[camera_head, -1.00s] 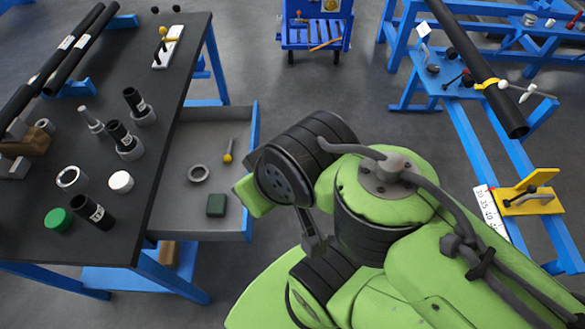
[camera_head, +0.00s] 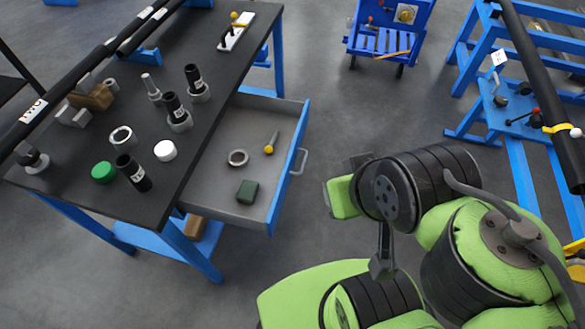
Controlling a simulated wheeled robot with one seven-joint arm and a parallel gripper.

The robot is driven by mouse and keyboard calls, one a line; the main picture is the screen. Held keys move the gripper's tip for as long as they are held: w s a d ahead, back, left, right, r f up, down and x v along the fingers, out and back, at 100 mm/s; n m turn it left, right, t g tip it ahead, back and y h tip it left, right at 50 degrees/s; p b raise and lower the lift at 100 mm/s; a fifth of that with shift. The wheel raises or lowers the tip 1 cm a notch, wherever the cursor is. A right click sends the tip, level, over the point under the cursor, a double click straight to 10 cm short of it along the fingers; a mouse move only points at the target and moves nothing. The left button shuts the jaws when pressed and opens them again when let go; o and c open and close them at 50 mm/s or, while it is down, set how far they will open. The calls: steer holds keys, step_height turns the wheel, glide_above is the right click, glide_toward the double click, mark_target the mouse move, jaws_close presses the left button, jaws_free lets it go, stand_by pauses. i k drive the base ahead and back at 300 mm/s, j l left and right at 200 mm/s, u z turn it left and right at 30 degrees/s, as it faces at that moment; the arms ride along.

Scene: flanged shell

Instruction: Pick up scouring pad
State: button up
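The scouring pad appears to be the small dark green block (camera_head: 247,191) lying flat in the open drawer (camera_head: 225,192), near the drawer's front corner. Nothing covers it. My green and black arm is folded on the right side of the view, to the right of the drawer and apart from it.
In the drawer are a grey ring (camera_head: 238,158) and a yellow-tipped tool (camera_head: 271,144). The dark tabletop (camera_head: 95,205) holds a green cap (camera_head: 103,172), a white cap (camera_head: 165,151) and several black cylinders. A blue cart (camera_head: 385,45) stands behind; the floor between is clear.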

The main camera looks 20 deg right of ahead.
mark_target(247, 195)
steer(key=u, duration=1.45)
steer(key=k+l+z, duration=0.1)
steer(key=l+z, duration=0.35)
steer(key=i+l+u, duration=0.1)
steer(key=u, duration=0.3)
steer(key=i+l+u, duration=0.1)
steer(key=u, duration=0.3)
steer(key=l+u, duration=0.15)
steer(key=u, duration=0.25)
steer(key=i+l+u, duration=0.1)
steer(key=u, duration=0.3)
steer(key=l+u, duration=0.25)
steer(key=u, duration=0.15)
